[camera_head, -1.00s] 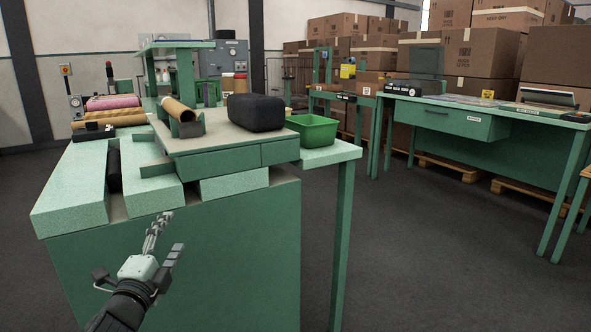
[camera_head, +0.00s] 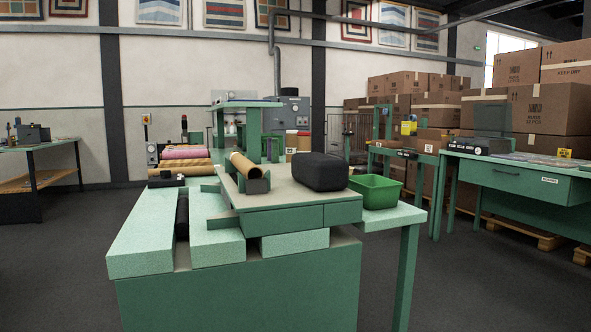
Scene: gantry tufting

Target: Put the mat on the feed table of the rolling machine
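A green machine (camera_head: 240,295) stands in front of me, with pale speckled slabs (camera_head: 152,232) on top and a dark roller (camera_head: 182,213) between them. It may be the rolling machine; I cannot tell which surface is its feed table. A pink roll (camera_head: 186,152) lies farther back, beyond the slabs. I cannot make out a loose mat for certain. Neither of my grippers shows in the head view.
A raised board (camera_head: 290,194) on the machine carries a brown tube (camera_head: 245,165) and a black rounded block (camera_head: 320,171). A green bin (camera_head: 376,192) sits beside it. A green bench (camera_head: 521,182) and stacked cartons (camera_head: 550,108) stand right. Floor is clear at left.

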